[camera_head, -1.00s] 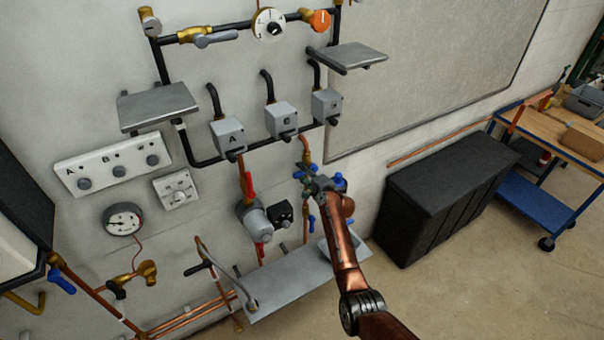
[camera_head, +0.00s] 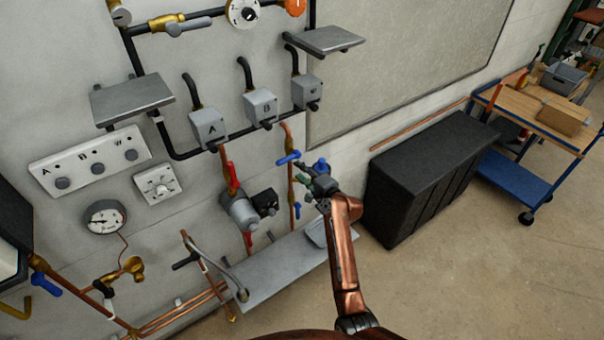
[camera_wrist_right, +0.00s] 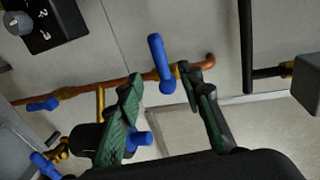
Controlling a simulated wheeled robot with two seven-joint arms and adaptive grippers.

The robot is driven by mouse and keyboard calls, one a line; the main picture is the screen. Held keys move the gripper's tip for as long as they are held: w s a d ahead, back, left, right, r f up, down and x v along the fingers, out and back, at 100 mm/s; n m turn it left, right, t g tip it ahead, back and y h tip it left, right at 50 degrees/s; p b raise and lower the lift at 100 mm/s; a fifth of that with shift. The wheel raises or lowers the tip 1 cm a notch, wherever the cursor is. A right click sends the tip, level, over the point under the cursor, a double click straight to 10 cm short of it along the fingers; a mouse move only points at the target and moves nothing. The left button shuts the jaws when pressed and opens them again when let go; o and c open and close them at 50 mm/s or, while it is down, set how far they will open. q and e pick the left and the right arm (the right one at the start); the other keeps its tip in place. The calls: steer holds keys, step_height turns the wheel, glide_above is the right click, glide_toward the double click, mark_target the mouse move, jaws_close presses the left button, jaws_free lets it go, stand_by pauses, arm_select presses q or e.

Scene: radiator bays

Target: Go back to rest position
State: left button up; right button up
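My right gripper (camera_head: 310,180) is at the end of my copper-coloured arm, in front of the wall just below and right of a blue valve handle (camera_head: 289,158). In the right wrist view its two green fingers (camera_wrist_right: 165,105) are spread apart with nothing gripped between them. The blue handle (camera_wrist_right: 160,62) on a copper pipe shows beyond the gap between the fingertips. A blue knob (camera_wrist_right: 138,140) lies close beside the left finger in that view; I cannot tell whether they touch. My left gripper is not in view.
A grey shelf (camera_head: 270,275) juts out below the gripper. A pump (camera_head: 243,208) and pipes are to its left. A black chest (camera_head: 425,180) stands right, with a blue-framed cart (camera_head: 525,112) beyond it. Bare floor (camera_head: 480,280) lies in front.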

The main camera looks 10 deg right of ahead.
steer(key=shift+s+d, duration=0.15)
steer(key=shift+s, duration=0.15)
